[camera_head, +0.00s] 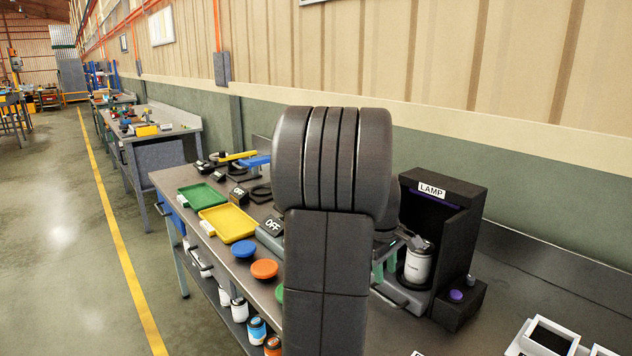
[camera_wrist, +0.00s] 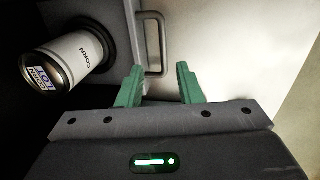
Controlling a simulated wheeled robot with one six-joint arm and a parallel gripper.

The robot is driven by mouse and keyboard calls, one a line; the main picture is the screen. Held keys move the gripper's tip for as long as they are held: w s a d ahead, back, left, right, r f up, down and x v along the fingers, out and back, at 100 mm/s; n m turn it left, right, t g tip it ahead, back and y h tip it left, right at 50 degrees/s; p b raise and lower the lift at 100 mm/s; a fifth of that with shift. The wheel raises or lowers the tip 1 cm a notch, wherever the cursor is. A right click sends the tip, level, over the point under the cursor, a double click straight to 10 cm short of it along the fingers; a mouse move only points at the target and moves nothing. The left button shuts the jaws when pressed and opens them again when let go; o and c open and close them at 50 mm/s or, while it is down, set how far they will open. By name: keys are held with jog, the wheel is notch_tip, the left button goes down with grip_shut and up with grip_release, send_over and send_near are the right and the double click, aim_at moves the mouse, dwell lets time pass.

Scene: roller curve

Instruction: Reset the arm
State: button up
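My gripper (camera_wrist: 159,88) has two green fingers set well apart, with nothing between them. A metal handle on a pale surface shows just past the fingertips in the wrist view; I cannot tell whether they touch it. In the head view my dark arm hides most of the gripper; a bit of green finger (camera_head: 378,272) shows left of the lamp box (camera_head: 442,190). A white can (camera_head: 419,264) stands upright in the lamp box.
The bench (camera_head: 262,290) carries a green tray (camera_head: 201,196), a yellow tray (camera_head: 229,222), and blue (camera_head: 244,248) and orange (camera_head: 264,269) discs. White frames (camera_head: 549,338) lie at the lower right. Cans stand on the lower shelf.

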aim_at(384, 296)
jog(key=f, duration=0.5)
jog(key=d+f, duration=0.1)
jog(key=f, duration=0.1)
jog(key=shift+w+f, duration=0.2)
jog(key=shift+w, duration=0.2)
jog(key=shift+a+f, duration=0.15)
jog(key=shift+f, duration=0.05)
jog(key=shift+s+a+r, duration=0.1)
jog(key=shift+s+a, duration=0.2)
jog(key=shift+s, duration=0.05)
